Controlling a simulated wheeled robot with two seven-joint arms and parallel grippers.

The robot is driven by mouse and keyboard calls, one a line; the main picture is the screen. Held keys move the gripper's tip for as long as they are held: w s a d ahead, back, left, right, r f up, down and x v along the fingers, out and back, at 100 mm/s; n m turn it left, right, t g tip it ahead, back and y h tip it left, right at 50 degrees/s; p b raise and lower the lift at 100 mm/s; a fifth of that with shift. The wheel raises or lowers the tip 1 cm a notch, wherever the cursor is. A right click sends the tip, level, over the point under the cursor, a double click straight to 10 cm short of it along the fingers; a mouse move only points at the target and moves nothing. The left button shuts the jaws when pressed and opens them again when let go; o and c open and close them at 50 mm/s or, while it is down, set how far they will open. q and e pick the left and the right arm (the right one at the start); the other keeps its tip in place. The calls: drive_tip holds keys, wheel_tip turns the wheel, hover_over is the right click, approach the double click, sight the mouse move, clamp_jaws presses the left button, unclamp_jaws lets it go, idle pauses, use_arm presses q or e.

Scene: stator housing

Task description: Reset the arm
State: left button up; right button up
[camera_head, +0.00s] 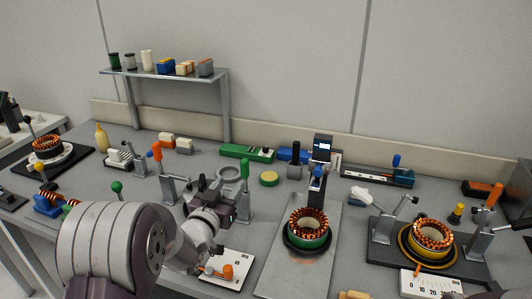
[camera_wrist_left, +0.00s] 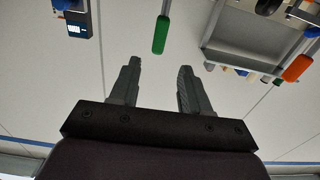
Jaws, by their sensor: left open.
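My left arm comes in from the lower left in the head view. Its gripper (camera_head: 222,196) hangs over the middle of the bench, just left of an upright green-handled toggle clamp (camera_head: 245,185). The left wrist view shows the gripper's two fingers (camera_wrist_left: 159,70) apart with nothing between them. In that view the green handle (camera_wrist_left: 161,35) lies beyond the fingertips and an orange handle (camera_wrist_left: 298,68) is off to the right. In the head view, the arm and gripper hide part of the bench behind them. My right gripper is not in view.
A copper-wound stator (camera_head: 309,222) sits in a green ring on a grey plate. Another stator (camera_head: 432,233) sits in a yellow ring at the right, among clamps. An orange-handled clamp (camera_head: 157,152) stands behind the gripper. A shelf (camera_head: 165,73) with small items stands at the back.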

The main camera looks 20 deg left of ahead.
use_arm(q)
drive_tip(key=s+d+f+g+p, duration=0.2)
drive_tip(key=s+g, duration=0.3)
drive_tip(key=s, duration=0.2)
drive_tip(key=s+d+f+g+p, duration=0.2)
drive_tip(key=s+d+g, duration=0.1)
drive_tip(key=s+g, duration=0.3)
drive_tip(key=s+d+f+g+p, duration=0.2)
drive_tip(key=s+g, duration=0.3)
drive_tip(key=s, duration=0.5)
drive_tip(key=shift+d+f+g+y, duration=0.3)
drive_tip(key=shift+d+f, duration=0.2)
drive_tip(key=shift+f, duration=0.05)
drive_tip(key=shift+s, duration=0.1)
